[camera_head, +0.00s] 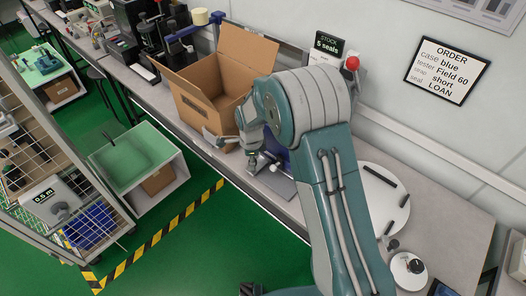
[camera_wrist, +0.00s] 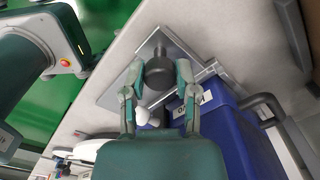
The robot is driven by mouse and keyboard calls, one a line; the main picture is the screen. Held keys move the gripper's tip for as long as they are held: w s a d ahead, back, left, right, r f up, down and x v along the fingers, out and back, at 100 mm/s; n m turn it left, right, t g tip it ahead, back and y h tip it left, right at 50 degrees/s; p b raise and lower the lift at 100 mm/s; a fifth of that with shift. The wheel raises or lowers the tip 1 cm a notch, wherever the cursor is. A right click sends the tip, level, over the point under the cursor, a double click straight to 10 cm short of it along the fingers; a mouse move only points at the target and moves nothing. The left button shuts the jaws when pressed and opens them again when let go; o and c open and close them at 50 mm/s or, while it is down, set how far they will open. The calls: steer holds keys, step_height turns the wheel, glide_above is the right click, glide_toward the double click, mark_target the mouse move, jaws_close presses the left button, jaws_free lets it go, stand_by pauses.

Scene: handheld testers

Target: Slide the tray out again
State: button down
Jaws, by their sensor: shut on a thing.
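The tray (camera_wrist: 118,88) is a flat grey metal plate at the blue press, with a round dark knob (camera_wrist: 159,71) standing on it in the wrist view. My gripper (camera_wrist: 158,76) has one finger on each side of this knob and is shut on it. The blue press (camera_wrist: 232,135), with a white label, stands close beside the fingers. In the head view my gripper (camera_head: 251,158) is low over the bench at the press, and the grey plate (camera_head: 277,185) shows beneath it. My arm hides much of the press there.
An open cardboard box (camera_head: 205,100) stands on the bench close to my gripper. A white round plate (camera_head: 380,200) lies right of my arm. The bench's front edge is close, with green floor (camera_head: 190,240) beyond. A small white rounded part (camera_wrist: 142,115) is near the fingers.

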steer(key=s+a, duration=0.4)
steer(key=shift+s+a, duration=0.25)
steer(key=shift+s, duration=0.05)
steer(key=c, duration=0.7)
jaws_free()
steer(key=o, duration=0.3)
steer(key=shift+o, duration=0.2)
steer(key=shift+a, duration=0.2)
steer(key=shift+d, duration=0.1)
